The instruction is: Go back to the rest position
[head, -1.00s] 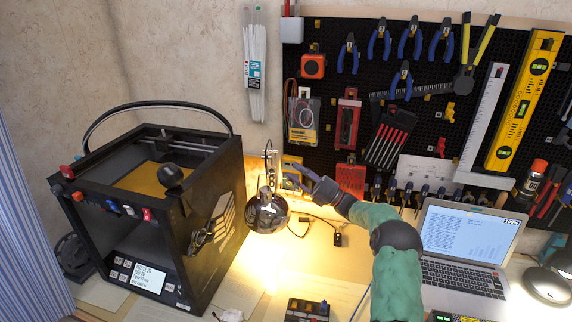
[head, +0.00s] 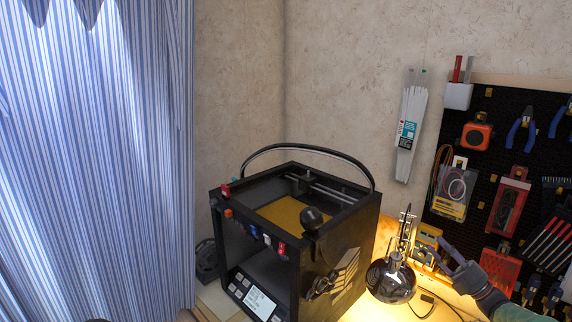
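My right gripper (head: 430,252) comes in from the lower right in the head view. Its two dark fingers are spread apart and I see nothing held between them. It is just right of the black desk lamp (head: 391,280), in front of the pegboard's lower left. A yellow device (head: 427,238) shows behind the fingers; I cannot tell whether they touch it. My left gripper is not in view.
A black 3D printer (head: 335,262) stands left of the lamp. The pegboard (head: 480,112) with hanging tools fills the right side. A striped curtain (head: 90,160) hangs at the left. A bag of white zip ties (head: 410,125) hangs on the wall.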

